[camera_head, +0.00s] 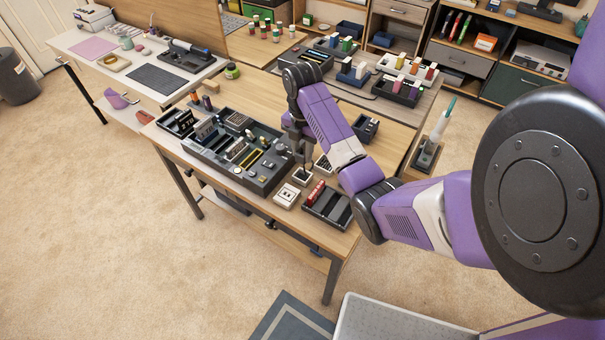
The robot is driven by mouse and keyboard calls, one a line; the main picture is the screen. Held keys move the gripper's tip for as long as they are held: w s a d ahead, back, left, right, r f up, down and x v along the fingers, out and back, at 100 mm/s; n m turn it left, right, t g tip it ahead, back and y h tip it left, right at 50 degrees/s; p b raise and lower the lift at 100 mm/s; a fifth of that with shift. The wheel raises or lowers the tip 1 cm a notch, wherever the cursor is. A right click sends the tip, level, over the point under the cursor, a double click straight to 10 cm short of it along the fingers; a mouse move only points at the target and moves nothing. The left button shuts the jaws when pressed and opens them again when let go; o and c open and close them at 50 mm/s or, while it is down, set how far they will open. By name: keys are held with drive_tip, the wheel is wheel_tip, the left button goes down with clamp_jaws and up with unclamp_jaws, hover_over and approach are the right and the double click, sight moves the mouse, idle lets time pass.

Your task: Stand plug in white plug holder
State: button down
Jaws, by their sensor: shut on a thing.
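My gripper (302,160) points down over the front part of the wooden workbench, just right of a large dark tray. It is shut on a small dark thing that I take to be the plug; its shape is too small and too covered by the fingers to make out. Directly below the fingers is a small dark square piece with a pale rim (302,177); I cannot tell whether the held thing touches it. A white square block with dark openings, which looks like the white plug holder (287,196), sits on the bench just below and left of the gripper in the picture.
The large dark tray (262,181) with many parts lies left of the gripper. A black tray (340,214) with red pieces lies to the right, close to the white block. A small dark box (364,129) stands behind my arm.

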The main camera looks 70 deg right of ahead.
wheel_tip(320, 180, down, 8)
drive_tip(key=shift+f, duration=0.1)
idle(0.4)
drive_tip(key=c, duration=1.1)
unclamp_jaws()
drive_tip(key=shift+f, duration=0.1)
drive_tip(key=shift+o, duration=0.2)
